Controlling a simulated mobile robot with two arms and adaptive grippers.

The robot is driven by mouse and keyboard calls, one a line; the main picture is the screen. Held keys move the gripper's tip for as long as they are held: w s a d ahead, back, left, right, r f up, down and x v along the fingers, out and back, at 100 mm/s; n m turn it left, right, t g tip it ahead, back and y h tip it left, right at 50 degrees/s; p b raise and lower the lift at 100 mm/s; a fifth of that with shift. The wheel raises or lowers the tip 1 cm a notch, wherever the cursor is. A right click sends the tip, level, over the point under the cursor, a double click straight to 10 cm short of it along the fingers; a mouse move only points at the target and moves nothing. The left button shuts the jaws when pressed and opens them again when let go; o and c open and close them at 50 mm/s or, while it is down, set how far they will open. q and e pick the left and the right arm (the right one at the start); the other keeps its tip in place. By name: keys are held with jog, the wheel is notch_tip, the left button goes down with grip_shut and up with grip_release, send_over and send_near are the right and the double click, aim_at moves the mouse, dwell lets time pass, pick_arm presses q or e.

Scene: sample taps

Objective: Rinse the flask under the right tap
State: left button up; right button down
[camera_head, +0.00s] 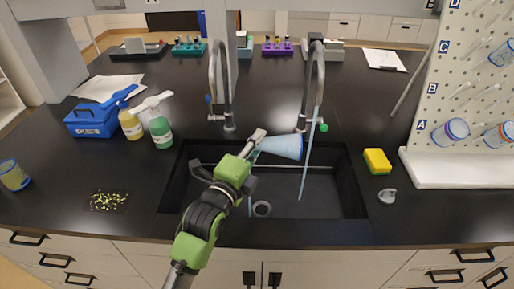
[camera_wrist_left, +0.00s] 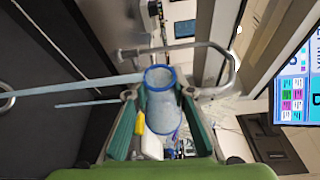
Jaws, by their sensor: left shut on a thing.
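My left gripper (camera_head: 252,150) is shut on the flask (camera_head: 282,146), a bluish cone lying on its side above the sink, wide end to the right. In the left wrist view the flask (camera_wrist_left: 161,105) sits between the fingers (camera_wrist_left: 158,110), its blue ring towards the top. The right tap (camera_head: 318,72), with a green knob, runs. Its thin stream (camera_head: 305,172) falls into the sink (camera_head: 335,190), close by the flask's wide end; I cannot tell whether it touches. A short pale blue streak (camera_head: 250,205) shows below my gripper. My right gripper is out of view.
The left tap (camera_head: 219,75), with a blue knob, stands left of the flask. A yellow-green sponge (camera_head: 377,160) and a grey stopper-like thing (camera_head: 387,196) lie right of the sink. Two bottles (camera_head: 160,132) and a blue box (camera_head: 92,122) stand left. A pegboard (camera_head: 462,100) rises at right.

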pick_arm(q)
jog(key=n+t+b, duration=0.1)
jog(key=n+b, duration=0.1)
jog(key=f+n+b, duration=0.1)
jog(key=n+b, duration=0.1)
jog(key=n, duration=0.1)
jog(key=shift+f+t, duration=0.15)
jog(key=shift+t, duration=0.25)
jog(key=shift+c, duration=0.2)
jog(key=shift+o, duration=0.2)
jog(key=n+b, duration=0.1)
jog(key=n+t, duration=0.1)
jog(key=shift+d+f+n+b, duration=0.2)
jog(key=shift+n+b, duration=0.1)
jog(key=shift+b, duration=0.1)
jog(key=shift+n+b, duration=0.3)
jog(key=shift+n, duration=0.4)
dwell(0.3)
dwell(0.4)
